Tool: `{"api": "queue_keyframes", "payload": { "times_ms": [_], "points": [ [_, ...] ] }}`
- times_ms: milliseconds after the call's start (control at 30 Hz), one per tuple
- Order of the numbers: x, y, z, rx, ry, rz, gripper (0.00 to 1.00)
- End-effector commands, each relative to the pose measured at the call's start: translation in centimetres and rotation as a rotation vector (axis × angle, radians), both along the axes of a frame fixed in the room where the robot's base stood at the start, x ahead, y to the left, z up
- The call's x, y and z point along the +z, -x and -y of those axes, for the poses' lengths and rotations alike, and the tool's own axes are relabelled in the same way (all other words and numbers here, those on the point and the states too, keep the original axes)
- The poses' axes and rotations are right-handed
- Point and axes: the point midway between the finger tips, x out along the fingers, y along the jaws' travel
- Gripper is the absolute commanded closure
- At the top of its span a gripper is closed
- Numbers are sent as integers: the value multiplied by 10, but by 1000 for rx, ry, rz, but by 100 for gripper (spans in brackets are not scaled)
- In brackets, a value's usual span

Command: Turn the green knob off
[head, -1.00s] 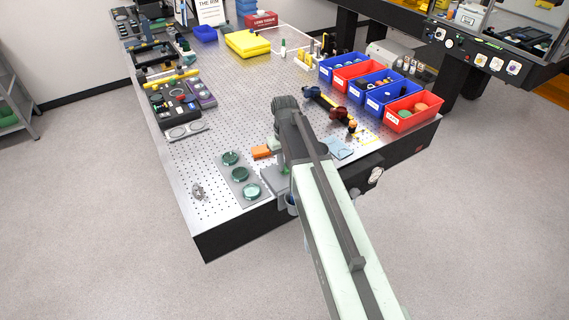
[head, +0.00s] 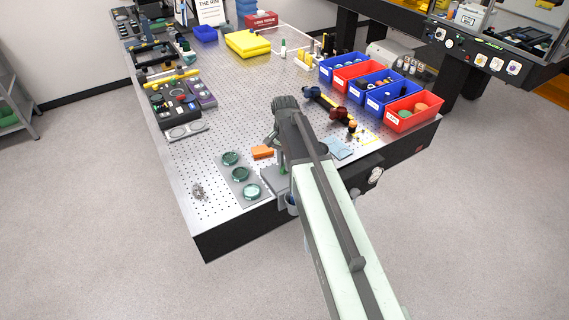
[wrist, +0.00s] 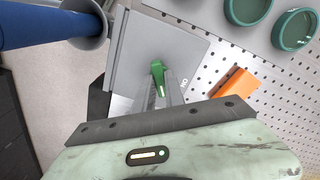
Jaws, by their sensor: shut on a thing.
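The green knob (wrist: 157,68) stands on a grey plate (wrist: 150,45) in the wrist view, as a narrow green lever next to a label partly hidden from me. My gripper (wrist: 163,82) is shut on the green knob, with its two grey fingers at the lever's near end. In the head view my arm hides most of the knob and the fingertips. The grey plate (head: 275,181) shows there at the bench's front edge.
An orange block (wrist: 236,84) lies on the perforated bench (head: 235,110), close to my gripper. Green round dishes (head: 240,174) stand on a grey strip to the left. A blue cylinder (wrist: 40,27) is at the wrist view's upper left. Red and blue bins are farther right.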

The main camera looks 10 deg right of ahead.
Motion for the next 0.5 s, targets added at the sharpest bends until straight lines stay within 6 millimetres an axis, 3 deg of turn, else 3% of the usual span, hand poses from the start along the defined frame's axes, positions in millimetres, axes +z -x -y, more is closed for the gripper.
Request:
{"api": "queue_keyframes", "payload": {
  "times_ms": [500],
  "points": [
    [0,0,0,-429,0,0,100]
  ]
}}
